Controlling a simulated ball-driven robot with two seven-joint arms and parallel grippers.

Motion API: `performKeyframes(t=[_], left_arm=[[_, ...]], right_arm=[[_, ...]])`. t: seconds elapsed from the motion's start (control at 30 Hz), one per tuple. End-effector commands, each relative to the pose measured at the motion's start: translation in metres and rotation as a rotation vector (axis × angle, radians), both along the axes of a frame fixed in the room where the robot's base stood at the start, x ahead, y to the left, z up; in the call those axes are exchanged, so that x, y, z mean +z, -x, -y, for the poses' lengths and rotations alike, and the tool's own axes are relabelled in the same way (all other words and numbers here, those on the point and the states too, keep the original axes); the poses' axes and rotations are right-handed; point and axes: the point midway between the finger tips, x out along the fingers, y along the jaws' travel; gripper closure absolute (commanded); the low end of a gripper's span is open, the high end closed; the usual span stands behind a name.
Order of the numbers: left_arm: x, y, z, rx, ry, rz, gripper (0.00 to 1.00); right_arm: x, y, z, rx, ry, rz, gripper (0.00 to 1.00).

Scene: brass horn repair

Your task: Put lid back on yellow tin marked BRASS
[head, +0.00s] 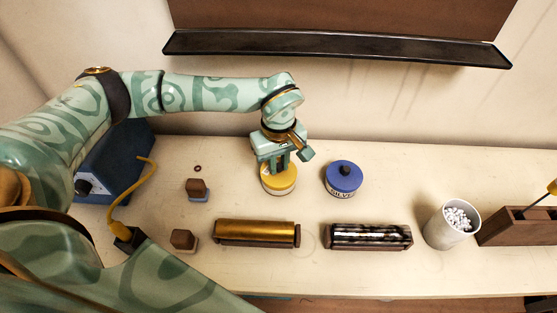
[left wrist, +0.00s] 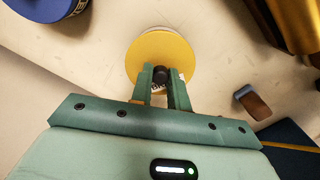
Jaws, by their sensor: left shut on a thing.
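The yellow tin (head: 280,191) stands on the bench, with a pale label band round its side. Its yellow lid (left wrist: 150,48) is at the top of the tin, and a bit of the label's lettering shows below it in the left wrist view. My left gripper (head: 279,167) points down over the tin. It also shows in the left wrist view (left wrist: 161,76), shut on the lid's black knob (left wrist: 160,72). Whether the lid is fully seated or slightly raised I cannot tell. My right gripper is not in view.
A blue tin marked SILVER (head: 343,178) stands just right. In front lie a brass roll (head: 256,231) and a dark-patterned silver roll (head: 369,235) on wooden holders. A white cup (head: 452,226) and wooden box (head: 515,231) are right. A blue box (head: 115,165) is left.

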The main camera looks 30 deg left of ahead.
Motion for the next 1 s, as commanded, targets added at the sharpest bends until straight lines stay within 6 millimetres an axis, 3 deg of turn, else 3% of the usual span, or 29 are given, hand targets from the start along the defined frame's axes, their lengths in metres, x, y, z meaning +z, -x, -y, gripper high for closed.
performKeyframes(t=[0.93,0.97,1.0], left_arm=[[-0.0007,-0.0003,-0.0003,0.001,-0.001,0.001,1.0],[-0.0007,-0.0003,-0.0003,0.001,-0.001,0.001,0.8],[-0.0007,-0.0003,-0.0003,0.0,0.0,0.0,0.69]], right_arm=[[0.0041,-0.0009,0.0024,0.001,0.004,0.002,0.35],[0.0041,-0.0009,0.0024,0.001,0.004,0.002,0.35],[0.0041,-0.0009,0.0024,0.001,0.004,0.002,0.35]])
